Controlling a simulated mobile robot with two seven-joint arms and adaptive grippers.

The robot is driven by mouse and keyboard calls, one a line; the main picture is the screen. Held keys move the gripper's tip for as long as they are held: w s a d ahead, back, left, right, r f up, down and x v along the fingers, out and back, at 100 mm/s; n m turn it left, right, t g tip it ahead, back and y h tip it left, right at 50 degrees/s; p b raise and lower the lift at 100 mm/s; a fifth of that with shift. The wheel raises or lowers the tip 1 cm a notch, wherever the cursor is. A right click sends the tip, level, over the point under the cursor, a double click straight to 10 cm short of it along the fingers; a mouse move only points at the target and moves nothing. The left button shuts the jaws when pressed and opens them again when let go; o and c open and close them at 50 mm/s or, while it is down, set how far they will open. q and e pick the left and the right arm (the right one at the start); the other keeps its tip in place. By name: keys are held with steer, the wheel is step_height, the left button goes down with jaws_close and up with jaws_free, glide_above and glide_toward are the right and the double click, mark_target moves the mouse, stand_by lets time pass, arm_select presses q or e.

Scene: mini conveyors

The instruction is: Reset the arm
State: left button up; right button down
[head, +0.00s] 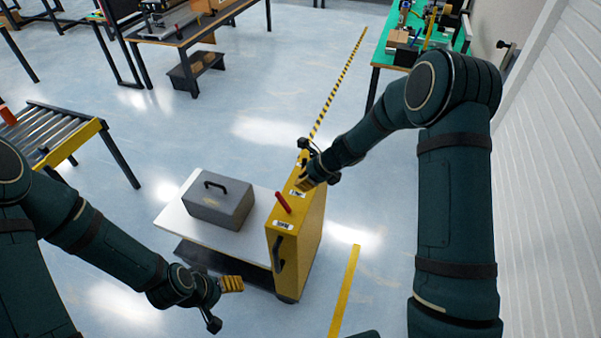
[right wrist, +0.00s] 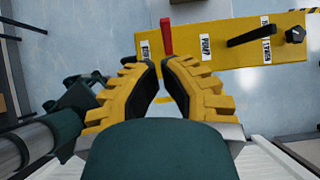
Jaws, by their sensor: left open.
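My left gripper (head: 232,284) hangs empty over the floor, in front of the cart's low end and left of its yellow panel; it is open. My right arm reaches in from the right. My right gripper (head: 303,184) appears over the top of the cart's yellow panel in the head view. In the right wrist view its two yellow fingers (right wrist: 159,64) have a narrow gap between the tips, with nothing held. The yellow panel (right wrist: 220,62) lies beyond the fingertips there. I cannot tell whether the fingers touch it.
The panel carries a red lever (head: 283,203) and a black lever (right wrist: 252,37). A grey toolbox (head: 219,206) sits on the cart's white deck (head: 173,221). A roller conveyor (head: 50,133) stands left, a green workbench (head: 384,50) at the back right, and a white wall (head: 555,150) right.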

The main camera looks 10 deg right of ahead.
steer(key=s+a+f+n+b, duration=0.2)
steer(key=s+f+n+b, duration=0.1)
steer(key=s+f+n, duration=0.3)
steer(key=s+a+f+n+g+h+b, duration=0.1)
steer(key=s+f+n+b, duration=0.3)
steer(key=s+f+n, duration=0.3)
steer(key=s+a+f+n+g+h+b, duration=0.1)
steer(key=s+a+f+n+b, duration=0.1)
steer(key=s+f+n, duration=0.4)
steer(key=s+n+b, duration=0.1)
steer(key=s+n, duration=0.3)
steer(key=s, duration=0.1)
steer(key=shift+s+a+f, duration=0.15)
steer(key=shift+s+a, duration=0.05)
steer(key=shift+a, duration=0.1)
